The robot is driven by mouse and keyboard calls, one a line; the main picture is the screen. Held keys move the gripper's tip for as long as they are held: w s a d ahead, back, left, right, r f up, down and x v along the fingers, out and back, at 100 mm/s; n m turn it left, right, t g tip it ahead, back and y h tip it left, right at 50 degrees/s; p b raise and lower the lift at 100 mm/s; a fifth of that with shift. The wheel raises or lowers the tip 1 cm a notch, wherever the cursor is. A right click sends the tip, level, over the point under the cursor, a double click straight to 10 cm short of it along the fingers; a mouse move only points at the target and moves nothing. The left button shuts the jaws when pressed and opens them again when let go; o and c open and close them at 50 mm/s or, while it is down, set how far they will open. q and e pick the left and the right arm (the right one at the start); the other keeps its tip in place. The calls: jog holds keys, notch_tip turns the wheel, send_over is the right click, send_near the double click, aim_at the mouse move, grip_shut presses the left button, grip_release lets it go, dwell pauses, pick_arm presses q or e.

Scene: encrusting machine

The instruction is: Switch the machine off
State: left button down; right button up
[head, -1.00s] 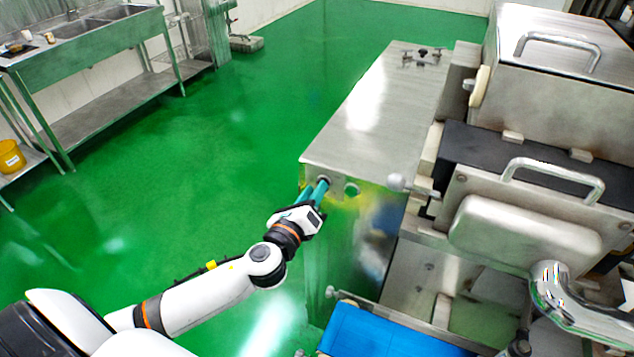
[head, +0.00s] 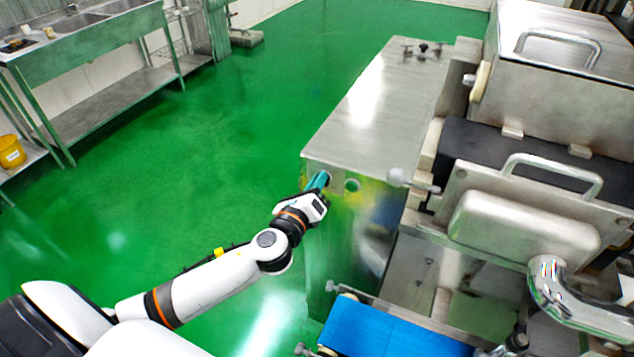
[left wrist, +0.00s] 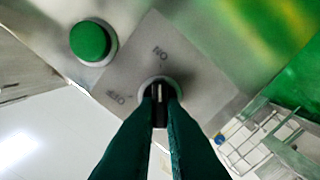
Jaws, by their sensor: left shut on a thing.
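The machine's switch is a black rotary knob (left wrist: 160,105) with a white line, on a grey plate marked ON and OFF. Its white line points up towards the ON mark (left wrist: 160,52) in the left wrist view; the OFF mark (left wrist: 116,97) is to the left. My left gripper (head: 323,179) is at the front face of the machine's steel cabinet (head: 370,120). In the left wrist view its dark green fingers (left wrist: 160,116) are shut on the knob from both sides. In the head view the gripper hides the knob. My right gripper is not in view.
A round green button (left wrist: 90,41) sits beside the switch plate; it also shows in the head view (head: 352,186). A blue belt (head: 390,335) and a metal guard with a handle (head: 525,230) are to the right. The green floor (head: 190,180) to the left is clear.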

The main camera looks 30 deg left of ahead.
pick_arm(q)
jog(key=shift+f+n, duration=0.1)
jog(key=shift+n, duration=0.2)
jog(key=n, duration=1.1)
jog(key=f+n+b, duration=0.1)
jog(key=n, duration=0.5)
dwell(0.3)
jog(key=c, duration=1.5)
grip_release()
jog(key=shift+s, duration=0.1)
